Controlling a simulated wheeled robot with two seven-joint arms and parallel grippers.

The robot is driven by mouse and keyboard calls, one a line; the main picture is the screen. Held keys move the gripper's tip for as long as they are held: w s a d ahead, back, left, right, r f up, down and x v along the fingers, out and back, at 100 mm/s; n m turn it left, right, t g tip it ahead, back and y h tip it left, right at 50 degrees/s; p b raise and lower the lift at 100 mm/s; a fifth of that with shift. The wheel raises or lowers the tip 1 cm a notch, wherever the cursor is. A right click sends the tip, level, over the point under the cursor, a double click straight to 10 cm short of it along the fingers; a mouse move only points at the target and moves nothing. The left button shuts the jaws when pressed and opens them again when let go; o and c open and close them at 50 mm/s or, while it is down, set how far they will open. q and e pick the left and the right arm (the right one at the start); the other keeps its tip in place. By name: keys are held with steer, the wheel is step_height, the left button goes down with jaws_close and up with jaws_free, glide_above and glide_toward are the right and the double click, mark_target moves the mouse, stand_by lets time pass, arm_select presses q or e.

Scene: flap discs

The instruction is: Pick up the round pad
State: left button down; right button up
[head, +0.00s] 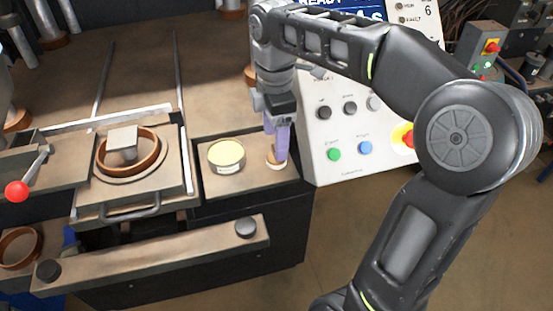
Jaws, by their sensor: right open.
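My right gripper (276,160) points down, with its purple fingers over the right end of the dark-topped side table (215,186). It is open. A small round tan pad (272,163) lies at the fingertips and is partly hidden by them. I cannot tell whether the fingers touch it. A round tin with a pale yellow top (227,153) stands on the same table, to the left of the pad and apart from it. My left gripper is not in view.
A press plate with a brown ring (155,160) and grey block (123,139) is at the left. A red-knobbed lever (17,191) stands beside it. A control panel with buttons (345,140) rises close to the right of the gripper. A bar with black knobs (150,257) runs in front.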

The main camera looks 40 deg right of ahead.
step_height(320, 180, down, 4)
steer(key=shift+r+p, duration=0.15)
steer(key=shift+p, duration=0.5)
steer(key=shift+f, duration=0.25)
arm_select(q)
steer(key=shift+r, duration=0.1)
arm_select(e)
steer(key=c, duration=1.4)
